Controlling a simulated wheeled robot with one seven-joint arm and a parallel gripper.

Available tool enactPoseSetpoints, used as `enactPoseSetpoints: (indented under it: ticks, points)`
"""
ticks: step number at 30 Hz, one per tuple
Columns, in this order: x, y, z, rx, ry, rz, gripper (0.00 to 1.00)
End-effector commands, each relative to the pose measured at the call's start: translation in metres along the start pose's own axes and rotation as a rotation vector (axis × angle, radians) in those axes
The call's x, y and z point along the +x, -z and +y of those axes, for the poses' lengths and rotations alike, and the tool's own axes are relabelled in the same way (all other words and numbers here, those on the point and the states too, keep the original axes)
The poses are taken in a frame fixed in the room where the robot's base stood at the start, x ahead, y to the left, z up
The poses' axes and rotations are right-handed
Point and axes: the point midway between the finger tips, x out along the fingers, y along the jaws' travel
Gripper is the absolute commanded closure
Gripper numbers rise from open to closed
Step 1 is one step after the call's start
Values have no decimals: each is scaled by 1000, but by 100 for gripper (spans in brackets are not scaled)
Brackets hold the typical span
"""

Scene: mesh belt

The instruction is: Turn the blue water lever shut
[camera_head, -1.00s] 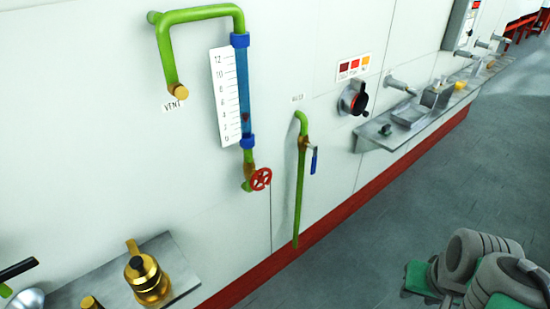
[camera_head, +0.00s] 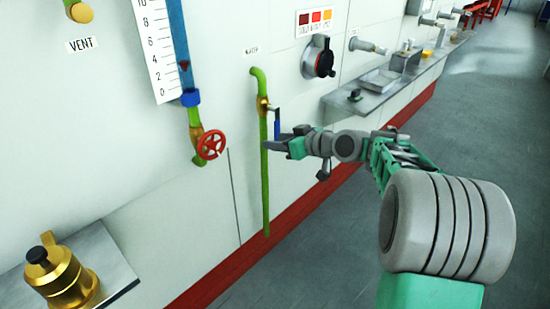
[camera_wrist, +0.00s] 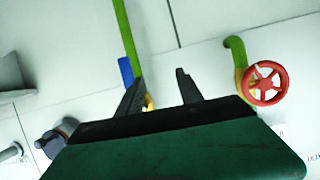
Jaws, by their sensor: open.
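The blue water lever (camera_head: 277,124) hangs down from a brass valve (camera_head: 262,105) on the green water pipe (camera_head: 264,180) on the white wall. My gripper (camera_head: 276,144) is at the lever's lower end in the head view. In the wrist view my gripper (camera_wrist: 162,92) has its two dark fingers apart with nothing held between them. The blue lever (camera_wrist: 126,71) shows there just beyond the left finger, with the green pipe (camera_wrist: 126,35) beside it. Whether a finger touches the lever I cannot tell. The brass valve is mostly hidden behind the left finger in the wrist view.
A red handwheel (camera_head: 211,145) under the gauge tube sits left of the water pipe; it also shows in the wrist view (camera_wrist: 265,83). A black rotary knob (camera_head: 320,62) and a metal shelf (camera_head: 375,95) are to the right. Open floor (camera_head: 330,250) lies in front.

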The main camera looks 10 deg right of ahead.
Motion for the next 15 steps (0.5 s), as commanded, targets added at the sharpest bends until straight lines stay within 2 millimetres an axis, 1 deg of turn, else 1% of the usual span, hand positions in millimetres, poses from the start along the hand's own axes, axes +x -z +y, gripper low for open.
enactPoseSetpoints:
  ticks: [1, 3, 6, 8, 10, 11, 15]
  points:
    - [15, -28, 28, -12, 10, 109, 56]
    - [13, -27, 50, -32, 23, 244, 56]
    - [3, -21, 67, -49, 28, 363, 56]
    - [2, -17, 70, -52, 30, 393, 56]
    - [6, -11, 70, -55, 32, 403, 56]
    - [9, -8, 70, -56, 32, 403, 56]
    - [35, 2, 68, -55, 33, 399, 56]
